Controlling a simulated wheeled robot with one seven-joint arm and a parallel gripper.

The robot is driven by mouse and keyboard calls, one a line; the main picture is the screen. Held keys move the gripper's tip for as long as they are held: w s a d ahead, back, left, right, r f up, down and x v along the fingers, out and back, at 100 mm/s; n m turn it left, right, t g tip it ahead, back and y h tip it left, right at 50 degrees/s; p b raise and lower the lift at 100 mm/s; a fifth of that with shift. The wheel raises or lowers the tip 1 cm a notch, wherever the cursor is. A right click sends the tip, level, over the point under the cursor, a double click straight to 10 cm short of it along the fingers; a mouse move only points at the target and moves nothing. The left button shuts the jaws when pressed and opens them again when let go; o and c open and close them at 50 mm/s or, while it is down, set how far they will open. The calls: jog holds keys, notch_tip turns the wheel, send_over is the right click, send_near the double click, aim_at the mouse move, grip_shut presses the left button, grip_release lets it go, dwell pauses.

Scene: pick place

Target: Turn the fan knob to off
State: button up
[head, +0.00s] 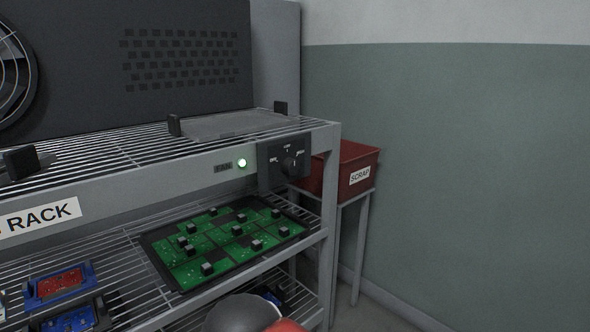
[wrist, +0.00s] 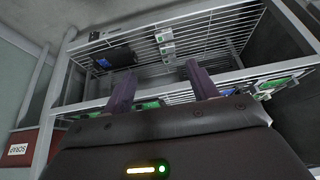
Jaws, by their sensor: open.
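The fan knob (head: 290,163) is a dark round knob on a small dark panel (head: 268,170) at the right end of the rack's top front rail, in the head view. Small white marks surround it, too small to read surely, and its pointer's setting is unclear. I cannot make out the knob in the wrist view, and the fingers appear apart from the shelves.
The wire rack (head: 150,150) holds a tray of green circuit boards (head: 215,240) below the rail and blue holders (head: 60,285) at lower left. A red SCRAP bin (head: 345,168) stands on a stand to the right. A large fan unit (head: 185,60) sits on top.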

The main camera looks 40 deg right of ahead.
jog(key=w+d+r+m+y, duration=0.45)
jog(key=w+m, duration=0.25)
jog(key=m, duration=0.6)
jog(key=m+t+h+p, duration=0.1)
jog(key=m+t+h, duration=0.2)
jog(key=m+t, duration=1.5)
send_near(295, 169)
jog(key=w+r+m+g, duration=0.1)
jog(key=w+m+g, duration=0.1)
jog(key=w+r+m+g, duration=0.1)
jog(key=w+r, duration=0.1)
jog(key=w, duration=0.1)
jog(key=w+r+m+g, duration=0.1)
jog(key=w+m+g, duration=0.1)
jog(key=shift+w+a+r+m+g, duration=0.25)
jog(key=shift+a+r+m+g, duration=0.05)
jog(key=shift+r, duration=0.1)
jog(key=c, duration=1)
